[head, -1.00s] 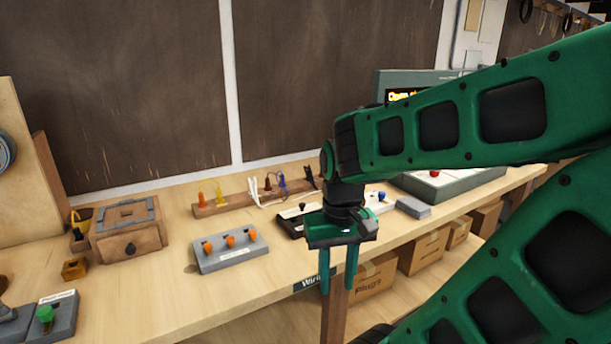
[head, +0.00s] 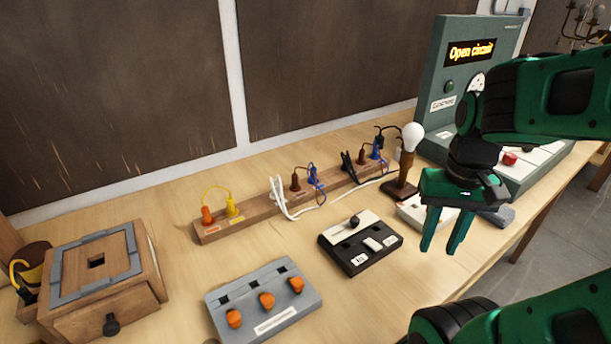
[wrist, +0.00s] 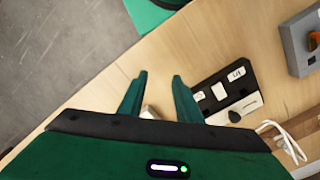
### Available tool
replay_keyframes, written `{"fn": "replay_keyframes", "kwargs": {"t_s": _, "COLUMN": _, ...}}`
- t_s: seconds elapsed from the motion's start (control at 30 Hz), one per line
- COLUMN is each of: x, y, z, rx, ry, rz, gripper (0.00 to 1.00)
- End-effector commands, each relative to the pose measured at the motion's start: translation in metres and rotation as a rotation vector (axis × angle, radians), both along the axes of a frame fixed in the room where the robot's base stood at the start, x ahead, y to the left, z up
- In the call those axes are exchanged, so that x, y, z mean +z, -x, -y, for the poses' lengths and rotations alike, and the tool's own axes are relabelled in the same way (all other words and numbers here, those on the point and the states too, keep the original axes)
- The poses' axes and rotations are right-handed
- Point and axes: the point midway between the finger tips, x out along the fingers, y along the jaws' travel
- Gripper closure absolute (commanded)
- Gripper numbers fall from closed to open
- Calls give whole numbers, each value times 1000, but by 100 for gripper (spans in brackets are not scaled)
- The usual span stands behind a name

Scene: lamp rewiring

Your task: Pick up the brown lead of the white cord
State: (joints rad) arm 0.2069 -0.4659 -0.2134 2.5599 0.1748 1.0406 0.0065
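A wooden rail (head: 245,219) on the bench holds several coloured plugs and leads. The white cord (head: 281,197) stands at its middle and a white lead runs right along the rail. Just right of it a brown lead (head: 295,182) stands in the rail beside a blue one (head: 313,174). In the wrist view the white cord (wrist: 291,143) shows at the lower right. My gripper (head: 441,246) is open and empty, fingers down, over the bench's front edge, well right of the leads. In the wrist view its fingers (wrist: 160,92) are apart with nothing between them.
A black-and-white switch box (head: 360,243) lies in front of the rail. A grey box with orange knobs (head: 264,301) is further left. A lamp with a bulb (head: 412,137) stands at the rail's right end. A tester (head: 455,75) reads "Open circuit". A wooden drawer box (head: 105,281) sits left.

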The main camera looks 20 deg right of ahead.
Motion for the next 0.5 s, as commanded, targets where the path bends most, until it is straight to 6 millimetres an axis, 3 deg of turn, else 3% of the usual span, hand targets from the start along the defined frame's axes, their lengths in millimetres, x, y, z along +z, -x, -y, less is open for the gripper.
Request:
{"fn": "replay_keyframes", "kwargs": {"t_s": 0.37, "x": 7, "y": 8, "z": 0, "rx": -10, "ry": 2, "rz": 13, "gripper": 65}}
{"fn": "replay_keyframes", "kwargs": {"t_s": 0.5, "x": 19, "y": -16, "z": 7, "rx": -82, "ry": 16, "rz": 10, "gripper": 65}}
